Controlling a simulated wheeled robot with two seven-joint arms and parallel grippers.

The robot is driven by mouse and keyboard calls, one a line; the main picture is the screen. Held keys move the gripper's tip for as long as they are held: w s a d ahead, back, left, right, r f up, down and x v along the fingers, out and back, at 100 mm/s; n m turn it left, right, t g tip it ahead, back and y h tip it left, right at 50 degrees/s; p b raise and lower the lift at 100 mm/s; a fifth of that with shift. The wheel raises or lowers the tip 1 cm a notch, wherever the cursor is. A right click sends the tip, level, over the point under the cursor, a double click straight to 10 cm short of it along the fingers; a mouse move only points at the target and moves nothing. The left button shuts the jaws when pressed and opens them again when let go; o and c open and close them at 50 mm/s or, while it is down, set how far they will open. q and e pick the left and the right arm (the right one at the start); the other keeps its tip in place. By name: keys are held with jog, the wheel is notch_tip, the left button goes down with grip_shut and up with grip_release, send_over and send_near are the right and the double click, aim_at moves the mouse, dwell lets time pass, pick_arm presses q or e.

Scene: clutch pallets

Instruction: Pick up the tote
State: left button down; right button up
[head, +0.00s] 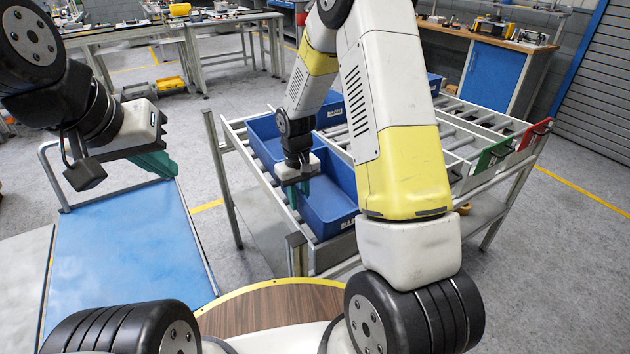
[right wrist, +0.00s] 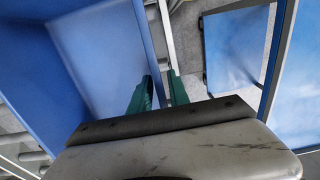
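An open, empty blue tote (head: 328,208) sits at the near end of the left lane of a roller rack, with a small white label on its near wall. My right gripper (head: 298,197) points down at this tote's left side. In the right wrist view its two green fingers (right wrist: 160,92) are apart, with the tote's blue wall (right wrist: 148,45) running between them and a gap showing beside the right finger. My left gripper (head: 155,164) is over the blue-topped table; its green fingers are seen side-on, so their gap is unclear.
More blue totes (head: 266,138) stand farther back on the rack (head: 470,135). The rack's metal post (head: 222,180) rises at the left. A blue-topped table (head: 130,245) stands left, with open floor between. My right arm hides part of the rack.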

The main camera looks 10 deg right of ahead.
grip_shut()
dwell(1.2)
